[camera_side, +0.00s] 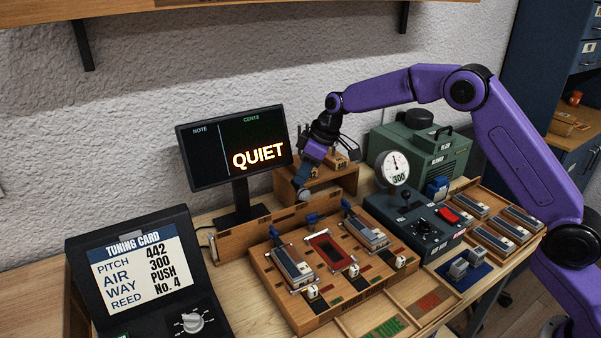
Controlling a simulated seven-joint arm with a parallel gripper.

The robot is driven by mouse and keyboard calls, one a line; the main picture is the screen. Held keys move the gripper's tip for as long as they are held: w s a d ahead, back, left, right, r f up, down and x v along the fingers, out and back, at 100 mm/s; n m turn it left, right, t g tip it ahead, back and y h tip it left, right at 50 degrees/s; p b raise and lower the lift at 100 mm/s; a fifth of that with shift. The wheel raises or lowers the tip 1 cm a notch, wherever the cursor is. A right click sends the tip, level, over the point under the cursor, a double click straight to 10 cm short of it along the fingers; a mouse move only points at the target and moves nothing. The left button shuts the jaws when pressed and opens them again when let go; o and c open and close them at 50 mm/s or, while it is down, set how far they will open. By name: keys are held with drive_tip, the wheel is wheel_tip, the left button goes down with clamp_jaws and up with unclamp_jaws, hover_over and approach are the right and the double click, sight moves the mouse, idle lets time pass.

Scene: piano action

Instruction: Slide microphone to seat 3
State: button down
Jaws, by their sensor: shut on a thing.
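The microphone (306,195) looks like a small grey rounded head at the back rail (258,231), behind the wooden reed board. My gripper (305,184) is shut on it from above, and the fingers hide much of it. The board (283,303) carries a grey reed block in its left seat (292,268), a red-framed plate in its middle seat (330,250) and another grey block in its right seat (366,232). Seat numbers are too small to read.
A monitor reading QUIET (232,146) stands close left of my gripper. A wooden box (330,183) is just behind it. A round gauge (396,168) and a control box (415,225) stand to the right. A tuning card panel (133,268) is at front left.

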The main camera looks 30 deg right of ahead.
drive_tip(key=d, duration=1)
drive_tip(key=c, duration=1)
unclamp_jaws()
drive_tip(key=shift+d, duration=0.1)
drive_tip(key=shift+o, duration=0.3)
drive_tip(key=v, duration=1.7)
drive_tip(key=shift+r, duration=0.25)
